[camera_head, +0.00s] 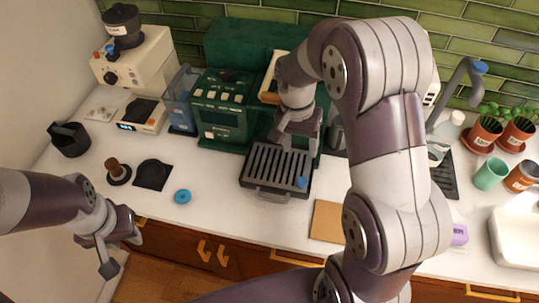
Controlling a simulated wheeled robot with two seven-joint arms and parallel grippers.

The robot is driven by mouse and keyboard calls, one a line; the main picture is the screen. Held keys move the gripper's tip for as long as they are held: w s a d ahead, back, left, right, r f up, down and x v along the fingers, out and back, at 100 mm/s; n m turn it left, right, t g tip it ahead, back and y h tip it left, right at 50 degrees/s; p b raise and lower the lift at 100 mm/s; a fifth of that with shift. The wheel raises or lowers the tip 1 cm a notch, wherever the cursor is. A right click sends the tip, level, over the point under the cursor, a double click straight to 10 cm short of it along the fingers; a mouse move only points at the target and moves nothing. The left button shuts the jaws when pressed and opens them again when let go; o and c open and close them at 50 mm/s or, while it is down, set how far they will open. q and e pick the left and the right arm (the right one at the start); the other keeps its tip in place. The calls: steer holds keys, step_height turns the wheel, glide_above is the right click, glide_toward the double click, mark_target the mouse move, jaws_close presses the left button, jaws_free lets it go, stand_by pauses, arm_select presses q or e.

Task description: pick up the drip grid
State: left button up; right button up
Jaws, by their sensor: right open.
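The drip grid (262,168), a dark slatted tray with a grey handle at its front, lies in front of the green espresso machine (222,110). A small blue piece shows at its front right corner. My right gripper (296,150) reaches down from above over the grid's back right part. Its jaws are open and nothing shows held between them; whether the fingertips touch the grid I cannot tell. The gripper and forearm hide part of the machine and the grid's back edge. My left gripper (123,255) is open and empty, low at the left in front of the counter edge.
A tamper (117,170), a black mat (152,175) and a blue ring (183,197) lie left of the grid. A brown board (326,220) lies to the right. A grinder (135,60), jug, green cup (490,174) and potted plants stand around. The counter front is clear.

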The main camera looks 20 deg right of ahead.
step_height(320, 180, down, 3)
steer(key=s+p, duration=0.1)
steer(key=s, duration=0.1)
glide_above(302, 180)
steer(key=f, duration=0.2)
steer(key=w+f+p, duration=0.1)
steer(key=f, duration=0.1)
steer(key=shift+a, duration=0.1)
steer(key=f+p, duration=0.1)
steer(key=f, duration=0.1)
steer(key=s+f, duration=0.1)
steer(key=f, duration=0.1)
steer(key=shift+s+f+p, duration=0.1)
steer(key=shift+p, duration=0.3)
steer(key=shift+f, duration=0.5)
steer(key=shift+w, duration=0.2)
steer(key=c, duration=0.3)
arm_select(q)
steer(key=r, duration=0.4)
steer(key=shift+s, duration=0.35)
arm_select(e)
steer(key=shift+s, duration=0.1)
jaws_close()
